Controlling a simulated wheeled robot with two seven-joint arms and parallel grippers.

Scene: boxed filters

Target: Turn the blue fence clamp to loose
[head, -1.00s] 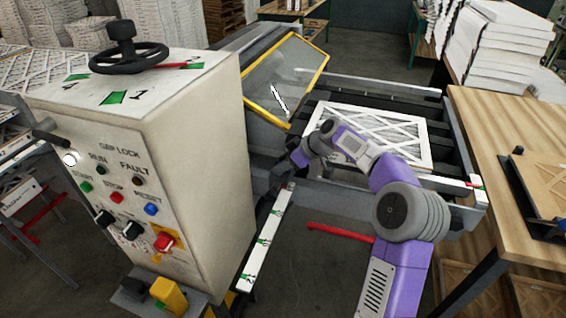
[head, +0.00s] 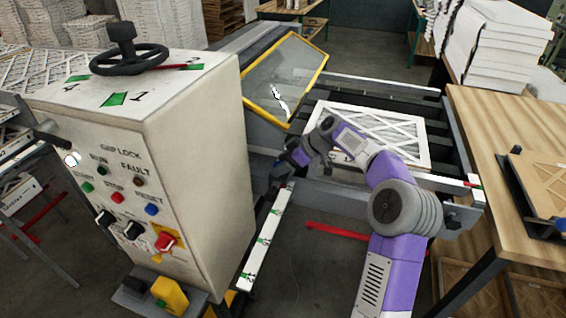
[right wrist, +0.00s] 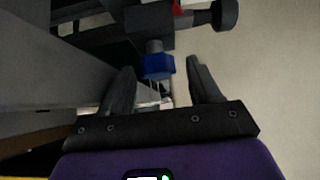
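The blue fence clamp (right wrist: 158,66) shows in the right wrist view as a small blue block under a dark grey post and bar. My right gripper (right wrist: 160,72) is open, with one dark finger on each side of the clamp and visible gaps to both. How deep the clamp sits between the fingers I cannot tell. In the head view my right gripper (head: 289,160) is small and dark, at the near edge of the conveyor beside the cabinet. The clamp cannot be made out there. My left gripper is not in view.
A cream control cabinet (head: 200,170) with buttons and a black handwheel (head: 130,60) stands left. A white rail with green marks (head: 266,240) lies below my gripper. A yellow-framed guard (head: 285,80) and a white-framed filter (head: 385,125) are behind. A wooden table (head: 500,130) is right.

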